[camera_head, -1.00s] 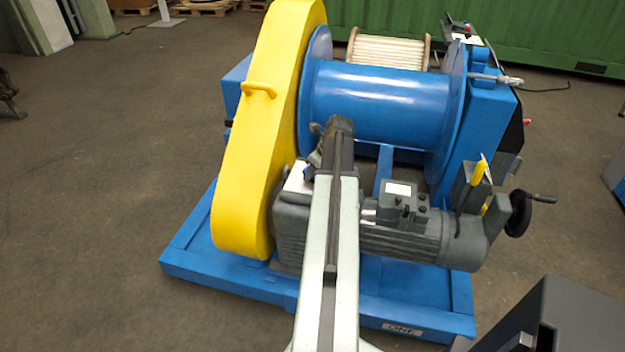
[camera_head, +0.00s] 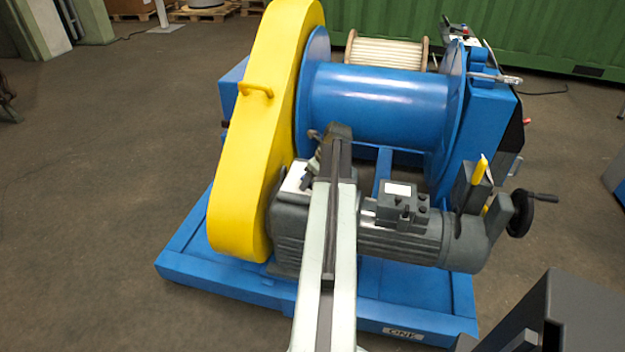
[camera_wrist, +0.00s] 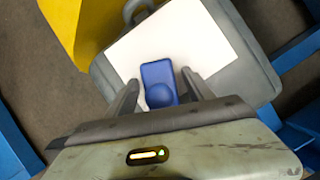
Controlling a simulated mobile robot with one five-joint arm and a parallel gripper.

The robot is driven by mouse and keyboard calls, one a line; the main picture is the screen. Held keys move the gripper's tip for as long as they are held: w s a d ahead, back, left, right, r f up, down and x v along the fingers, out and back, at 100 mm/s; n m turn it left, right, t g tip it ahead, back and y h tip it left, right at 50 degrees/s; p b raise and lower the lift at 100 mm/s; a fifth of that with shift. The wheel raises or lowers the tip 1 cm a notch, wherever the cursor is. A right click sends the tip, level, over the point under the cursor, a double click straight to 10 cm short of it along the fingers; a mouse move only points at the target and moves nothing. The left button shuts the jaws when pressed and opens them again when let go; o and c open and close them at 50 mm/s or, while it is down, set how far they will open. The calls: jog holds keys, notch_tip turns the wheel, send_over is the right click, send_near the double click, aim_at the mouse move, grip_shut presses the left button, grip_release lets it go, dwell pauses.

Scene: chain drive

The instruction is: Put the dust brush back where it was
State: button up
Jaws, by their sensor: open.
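A small blue piece with a rounded knob (camera_wrist: 157,75) rests on a white sheet (camera_wrist: 205,40) on top of the grey gearbox. It may be the dust brush, but no bristles show. My gripper (camera_wrist: 160,79) is open in the wrist view, with one finger on each side of the blue piece and visible gaps between. In the head view my gripper (camera_head: 314,164) is over the white patch on the gearbox (camera_head: 287,225), partly hidden by my arm. Whether the fingers touch the sheet cannot be told.
The yellow chain guard (camera_head: 240,185) rises close to the left of my gripper. The blue drum (camera_head: 375,105) lies behind it. A grey motor (camera_head: 400,235) with a terminal box (camera_head: 400,200) is at right. A handwheel (camera_head: 520,213) sticks out farther right.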

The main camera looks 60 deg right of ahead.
jog(key=p+v, duration=1.1)
jog(key=v, duration=0.1)
jog(key=shift+r, duration=0.2)
jog(key=shift+w, duration=0.1)
jog(key=w+a+n+g+y, duration=0.1)
jog(key=w+a+n, duration=0.5)
jog(key=a, duration=0.3)
jog(key=w+a+f+n+g, duration=0.1)
jog(key=w+a+n, duration=0.45)
jog(key=a, duration=0.35)
jog(key=w+a+n+g+y, duration=0.1)
jog(key=w+a+n, duration=0.5)
jog(key=a, duration=0.3)
jog(key=w+a+f+n+g+h, duration=0.1)
jog(key=a+n, duration=1.8)
jog(key=a, duration=1.2)
jog(key=shift+w+a+n+g+h, duration=0.2)
jog(key=shift+n+g+h, duration=0.1)
jog(key=shift+n+g, duration=0.1)
